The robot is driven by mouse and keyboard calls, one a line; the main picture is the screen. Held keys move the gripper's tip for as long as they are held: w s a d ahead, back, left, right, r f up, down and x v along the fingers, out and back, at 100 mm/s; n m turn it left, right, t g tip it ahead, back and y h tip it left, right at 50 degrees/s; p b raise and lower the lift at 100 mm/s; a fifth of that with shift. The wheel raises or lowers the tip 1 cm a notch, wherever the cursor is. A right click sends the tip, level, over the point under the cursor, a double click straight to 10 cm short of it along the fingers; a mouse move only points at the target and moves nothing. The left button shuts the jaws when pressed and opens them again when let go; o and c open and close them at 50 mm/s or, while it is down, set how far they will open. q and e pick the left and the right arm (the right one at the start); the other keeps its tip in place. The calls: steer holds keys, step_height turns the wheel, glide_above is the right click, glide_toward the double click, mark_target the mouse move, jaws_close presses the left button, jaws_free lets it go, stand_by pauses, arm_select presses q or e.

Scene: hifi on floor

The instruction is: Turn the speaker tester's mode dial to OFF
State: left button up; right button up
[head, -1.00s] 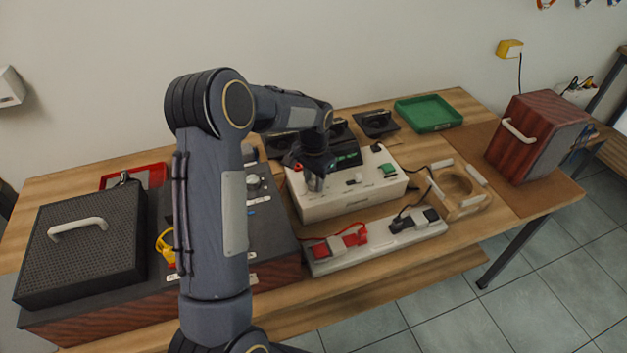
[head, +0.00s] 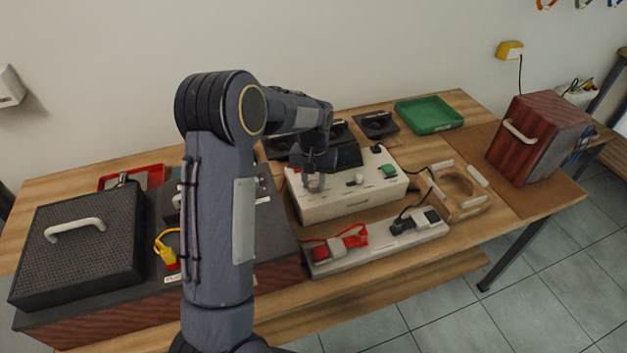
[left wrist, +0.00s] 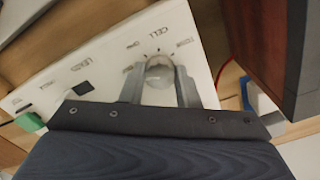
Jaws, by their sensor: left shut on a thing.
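The white speaker tester (head: 335,205) sits in the middle of the bench, with a green switch (head: 388,171) and a small pale knob on its top. My left gripper (head: 315,183) reaches down over the left part of its top. In the left wrist view the round silver dial (left wrist: 158,72) stands between the two grey fingers of my left gripper (left wrist: 158,84), which are shut on it. Printed marks around the dial include CELL; the other words are too blurred to read surely. The dial's pointer cannot be made out. My right gripper is not in view.
A dark-topped wooden cabinet with a black perforated box (head: 80,245) stands at left. A green tray (head: 428,112) and a red-brown speaker (head: 535,138) are at right.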

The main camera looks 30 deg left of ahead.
mark_target(313, 183)
arm_select(q)
steer(key=shift+w, duration=0.1)
steer(key=o, duration=1)
steer(key=shift+r, duration=3.95)
steer(key=s+d+r+m+t+h, duration=0.1)
steer(key=s+d+r+t, duration=0.2)
steer(key=s, duration=0.5)
steer(key=s+d+r+h, duration=0.2)
steer(key=s+r, duration=0.3)
steer(key=s, duration=0.4)
steer(key=s+d+f+t, duration=0.1)
steer(key=s+d, duration=0.1)
steer(key=s, duration=0.2)
steer(key=s+d+f, duration=0.1)
steer(key=s+d, duration=0.1)
steer(key=s, duration=0.2)
steer(key=s+d+f+m+t, duration=0.1)
steer(key=s+d, duration=0.1)
steer(key=s, duration=0.2)
steer(key=shift+d+t+h, duration=0.3)
steer(key=shift+d+h, duration=0.05)
steer(key=shift+h, duration=0.05)
